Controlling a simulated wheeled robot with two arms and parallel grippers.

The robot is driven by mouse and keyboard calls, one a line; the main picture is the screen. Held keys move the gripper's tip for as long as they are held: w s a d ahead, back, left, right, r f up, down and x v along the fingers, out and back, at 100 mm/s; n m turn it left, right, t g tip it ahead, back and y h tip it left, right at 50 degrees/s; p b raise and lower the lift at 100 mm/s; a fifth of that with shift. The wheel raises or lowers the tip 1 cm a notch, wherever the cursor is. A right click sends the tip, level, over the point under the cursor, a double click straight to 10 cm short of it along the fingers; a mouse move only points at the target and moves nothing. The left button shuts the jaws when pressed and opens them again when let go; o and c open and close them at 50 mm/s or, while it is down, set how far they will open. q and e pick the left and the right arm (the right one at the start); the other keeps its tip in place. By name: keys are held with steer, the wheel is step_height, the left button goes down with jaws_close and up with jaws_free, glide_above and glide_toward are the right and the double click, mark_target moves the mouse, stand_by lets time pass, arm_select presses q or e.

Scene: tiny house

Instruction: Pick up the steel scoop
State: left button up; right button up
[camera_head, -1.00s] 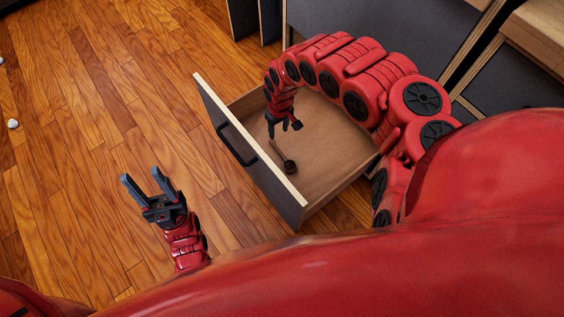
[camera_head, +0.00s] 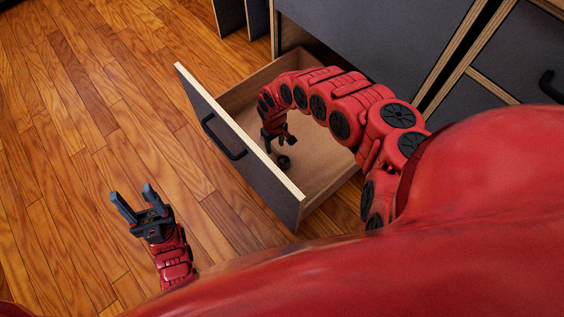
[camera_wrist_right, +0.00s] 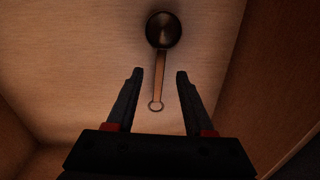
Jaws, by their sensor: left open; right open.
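The steel scoop (camera_wrist_right: 163,31) lies on the drawer floor. Its dark round bowl is at the top of the right wrist view, and its handle, ending in a ring, points down between my fingertips. In the head view the scoop's bowl (camera_head: 284,162) shows just below my right gripper (camera_head: 279,140), and its handle is largely hidden. My right gripper is open in the right wrist view (camera_wrist_right: 159,75), one finger on each side of the handle, apart from it. My left gripper (camera_head: 134,199) is open and empty above the wooden floor, outside the drawer.
The open drawer (camera_head: 325,185) has a dark front panel (camera_head: 230,140) with a black handle. Its wooden walls surround my right gripper. Dark cabinets (camera_head: 375,40) stand behind it. The plank floor (camera_head: 80,130) on the left is clear.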

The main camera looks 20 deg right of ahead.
step_height(320, 180, down, 4)
steer(key=shift+r+b, duration=0.25)
steer(key=shift+b, duration=0.4)
steer(key=shift+r, duration=0.1)
jaws_close()
